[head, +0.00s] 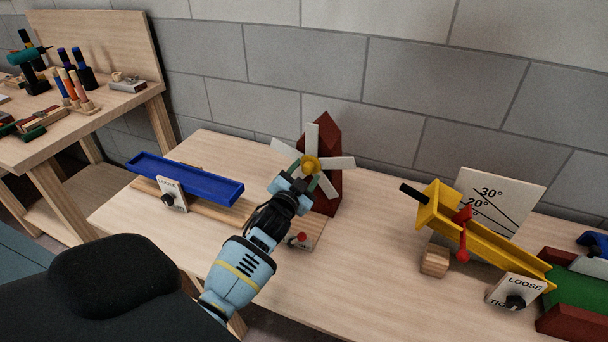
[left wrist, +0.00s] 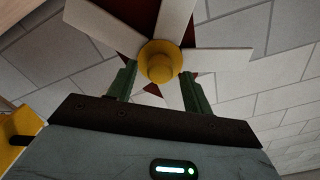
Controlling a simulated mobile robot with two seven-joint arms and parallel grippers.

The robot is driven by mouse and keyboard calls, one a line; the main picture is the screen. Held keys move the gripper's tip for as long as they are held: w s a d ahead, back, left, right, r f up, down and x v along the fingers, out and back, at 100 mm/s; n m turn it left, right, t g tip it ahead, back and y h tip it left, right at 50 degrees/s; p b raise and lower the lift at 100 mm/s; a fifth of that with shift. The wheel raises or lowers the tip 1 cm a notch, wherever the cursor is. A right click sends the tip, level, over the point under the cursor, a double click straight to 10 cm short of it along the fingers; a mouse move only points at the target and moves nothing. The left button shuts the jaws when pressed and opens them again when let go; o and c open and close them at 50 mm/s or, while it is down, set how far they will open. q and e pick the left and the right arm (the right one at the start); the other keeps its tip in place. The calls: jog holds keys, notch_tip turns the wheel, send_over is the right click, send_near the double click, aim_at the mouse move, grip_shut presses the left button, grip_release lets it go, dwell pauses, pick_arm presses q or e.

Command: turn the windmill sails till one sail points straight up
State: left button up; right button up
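The windmill has a dark red tower (head: 325,130), a yellow hub (head: 310,164) and white sails (head: 340,163). In the head view one sail (head: 312,137) points nearly up the picture, others point upper left, right and lower right. The lower left is hidden by my left gripper (head: 307,175), which is at the hub. In the left wrist view the green fingers of my left gripper (left wrist: 158,72) stand apart, either side of the yellow hub (left wrist: 160,62). No sail is seen clamped between them; contact cannot be told. My right gripper is not in view.
A blue tray (head: 185,178) on a batten with a knob plate lies left of the windmill. A yellow chute (head: 490,240) with a red lever and an angle board (head: 500,195) stands right. A wooden block (head: 435,260) lies before it. The table front middle is clear.

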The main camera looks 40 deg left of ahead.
pick_arm(q)
jog(key=v, duration=0.7)
jog(key=shift+s, duration=0.4)
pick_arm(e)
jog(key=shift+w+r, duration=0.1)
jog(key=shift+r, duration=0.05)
pick_arm(q)
jog(key=shift+d, duration=0.1)
jog(key=s+d+f+g+h+p, duration=0.2)
jog(key=s+d+f, duration=0.3)
jog(key=s, duration=0.7)
jog(key=s+d+f+n+g+h+p, duration=0.1)
jog(key=s+d, duration=0.5)
jog(key=s, duration=0.7)
jog(key=s+d+f+n+g+h+p, duration=0.1)
jog(key=s+d+f+g+h+p, duration=0.2)
jog(key=s+f, duration=0.5)
jog(key=s+d+g+p, duration=0.1)
jog(key=s+d+g, duration=0.1)
jog(key=s, duration=0.3)
jog(key=shift+d+f+g, duration=0.3)
jog(key=shift+d+f, duration=0.05)
jog(key=shift+d, duration=0.5)
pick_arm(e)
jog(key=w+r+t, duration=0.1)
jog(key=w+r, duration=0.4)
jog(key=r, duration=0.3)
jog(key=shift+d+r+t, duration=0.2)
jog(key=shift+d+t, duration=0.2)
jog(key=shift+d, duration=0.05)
